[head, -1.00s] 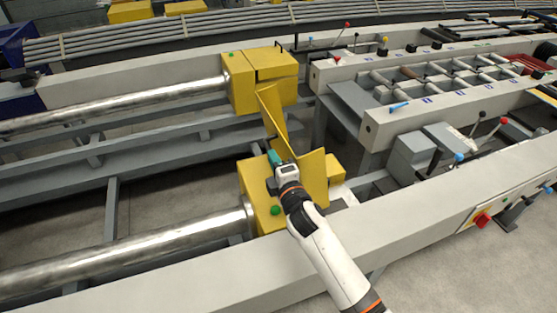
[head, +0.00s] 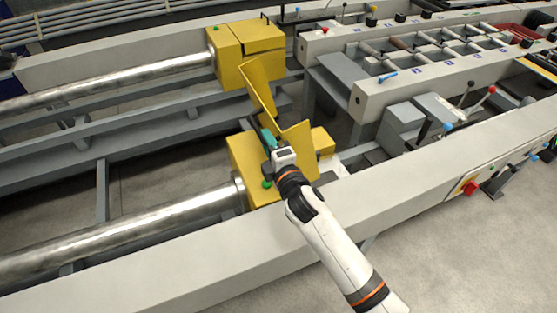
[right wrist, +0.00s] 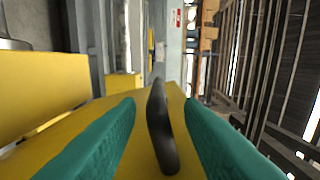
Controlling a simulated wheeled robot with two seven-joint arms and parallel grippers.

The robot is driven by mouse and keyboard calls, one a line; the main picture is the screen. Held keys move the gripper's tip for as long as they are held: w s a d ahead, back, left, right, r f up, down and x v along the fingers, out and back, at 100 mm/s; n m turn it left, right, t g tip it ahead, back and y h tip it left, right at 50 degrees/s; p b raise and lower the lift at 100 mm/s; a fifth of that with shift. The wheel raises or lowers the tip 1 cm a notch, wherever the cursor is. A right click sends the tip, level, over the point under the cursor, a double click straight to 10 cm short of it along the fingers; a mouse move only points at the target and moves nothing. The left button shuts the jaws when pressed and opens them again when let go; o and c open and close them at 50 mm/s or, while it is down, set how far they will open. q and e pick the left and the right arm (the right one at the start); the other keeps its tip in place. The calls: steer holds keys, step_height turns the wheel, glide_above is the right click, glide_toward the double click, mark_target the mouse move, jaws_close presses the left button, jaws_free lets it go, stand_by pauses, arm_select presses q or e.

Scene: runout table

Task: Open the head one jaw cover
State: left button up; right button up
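The near yellow jaw head (head: 248,165) sits at the end of the near steel bar, with raised yellow cover plates (head: 262,90) standing tilted above it. I cannot tell from any marking whether it is head one. My right gripper (head: 268,140) is at these plates, its teal fingers partly hidden. In the right wrist view the teal fingers (right wrist: 160,115) are apart, on either side of a dark handle (right wrist: 160,130) in front of a yellow surface (right wrist: 65,125). Gaps show between fingers and handle. My left gripper is not in view.
A second yellow head (head: 232,60) stands farther back, its top looking closed. A long grey beam (head: 385,178) runs along the near side under my right arm. Levers with coloured knobs (head: 480,98) and a grey box (head: 398,125) stand to the right.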

steer(key=b+v, duration=0.1)
steer(key=v, duration=0.7)
steer(key=shift+s, duration=0.25)
